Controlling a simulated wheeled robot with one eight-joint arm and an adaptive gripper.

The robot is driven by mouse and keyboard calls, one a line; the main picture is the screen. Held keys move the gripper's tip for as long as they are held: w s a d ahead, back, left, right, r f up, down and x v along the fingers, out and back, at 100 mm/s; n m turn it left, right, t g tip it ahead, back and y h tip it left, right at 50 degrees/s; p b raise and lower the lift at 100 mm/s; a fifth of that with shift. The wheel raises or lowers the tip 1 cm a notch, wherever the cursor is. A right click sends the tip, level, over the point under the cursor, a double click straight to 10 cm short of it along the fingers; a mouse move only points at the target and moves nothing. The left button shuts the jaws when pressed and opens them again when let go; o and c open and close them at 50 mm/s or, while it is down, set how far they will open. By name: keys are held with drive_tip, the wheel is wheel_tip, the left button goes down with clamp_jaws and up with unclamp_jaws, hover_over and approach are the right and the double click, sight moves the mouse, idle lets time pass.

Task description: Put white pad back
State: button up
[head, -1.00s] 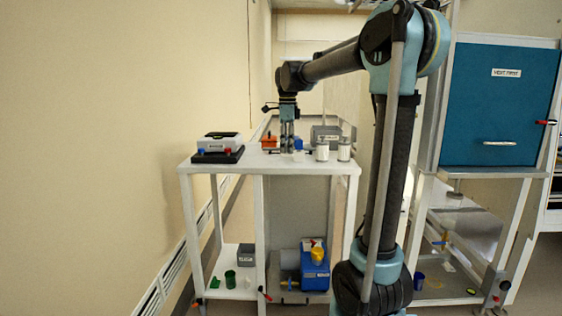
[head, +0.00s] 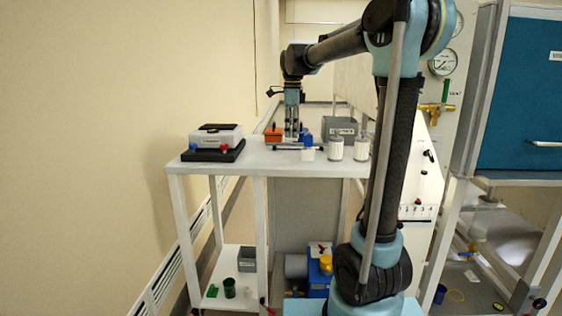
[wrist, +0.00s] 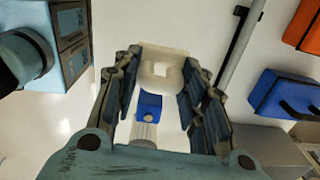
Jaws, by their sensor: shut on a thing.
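In the wrist view the white pad (wrist: 165,55), a pale square piece with an opening in its middle, lies between the fingertips of my gripper (wrist: 160,85). The fingers are shut on it. A blue block (wrist: 149,106) with a whitish ribbed part below it shows between the fingers, nearer the palm. In the head view my gripper (head: 291,135) points straight down over the white table (head: 220,173), near its back edge. The pad cannot be made out there. I cannot tell whether the pad touches the table.
An orange box (head: 273,134) stands left of my gripper. A black-based instrument (head: 215,138) stands at the left. The table's front middle is clear.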

drive_tip(key=shift+d, duration=0.1)
drive_tip(key=shift+n, duration=0.3)
drive_tip(key=a+f, duration=0.1)
drive_tip(key=a, duration=0.2)
drive_tip(key=s+a+f, duration=0.1)
drive_tip(key=shift+a+f, duration=0.35)
drive_tip(key=shift+s+f, duration=0.1)
drive_tip(key=shift+f, duration=2.45)
drive_tip(key=o, duration=1.2)
drive_tip(key=shift+f, duration=0.1)
